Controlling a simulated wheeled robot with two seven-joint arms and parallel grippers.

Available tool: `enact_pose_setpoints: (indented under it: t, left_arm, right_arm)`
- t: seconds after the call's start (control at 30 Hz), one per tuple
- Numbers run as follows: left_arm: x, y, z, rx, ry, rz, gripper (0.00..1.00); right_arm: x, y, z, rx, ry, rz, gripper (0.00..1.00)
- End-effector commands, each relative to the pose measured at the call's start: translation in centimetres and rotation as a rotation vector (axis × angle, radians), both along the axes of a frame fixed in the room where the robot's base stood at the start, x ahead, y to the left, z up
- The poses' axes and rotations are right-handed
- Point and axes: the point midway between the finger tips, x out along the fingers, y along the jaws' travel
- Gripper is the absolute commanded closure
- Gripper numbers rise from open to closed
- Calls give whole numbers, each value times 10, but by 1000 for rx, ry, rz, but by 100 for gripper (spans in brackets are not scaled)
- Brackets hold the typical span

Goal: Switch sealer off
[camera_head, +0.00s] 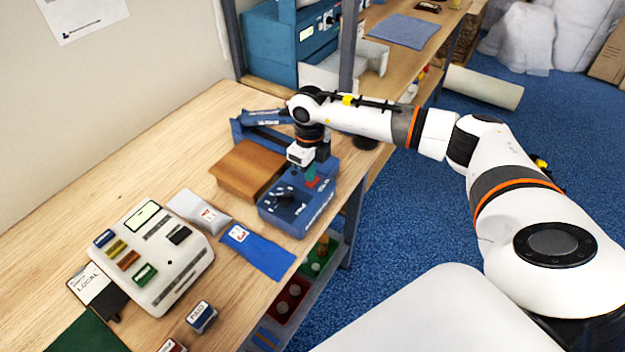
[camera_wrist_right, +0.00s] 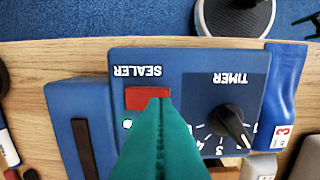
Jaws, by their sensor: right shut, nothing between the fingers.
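The sealer (camera_head: 318,213) is a blue box near the table's right edge, with a blue arm and a wooden block behind its front part. In the wrist view its panel (camera_wrist_right: 180,65) reads SEALER and TIMER upside down. A red switch (camera_wrist_right: 139,94) sits under the SEALER label, with a small pale, bright round light (camera_wrist_right: 127,124) beside it. A black timer knob (camera_wrist_right: 232,124) is to the right. My right gripper (camera_head: 311,181) is shut and empty, its green fingertips (camera_wrist_right: 164,103) over the switch, hiding part of it. I cannot tell whether they touch it. My left gripper is out of view.
A wooden block (camera_head: 248,170) adjoins the sealer. A blue pouch (camera_head: 262,252), a grey pouch (camera_head: 196,210) and a white label machine (camera_head: 165,262) are to the left. A metal post (camera_head: 349,45) stands behind my right arm. Shelves with bins lie below the table edge.

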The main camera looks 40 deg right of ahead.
Motion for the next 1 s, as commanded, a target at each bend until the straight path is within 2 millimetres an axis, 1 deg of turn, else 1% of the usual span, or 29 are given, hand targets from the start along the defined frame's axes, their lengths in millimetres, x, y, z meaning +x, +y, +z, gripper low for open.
enact_pose_setpoints:
  t: [0.57,1.0]
  left_arm:
    - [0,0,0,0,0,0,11]
    - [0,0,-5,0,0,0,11]
  right_arm:
    - [0,0,0,0,0,0,100]
    - [0,0,-6,0,0,0,100]
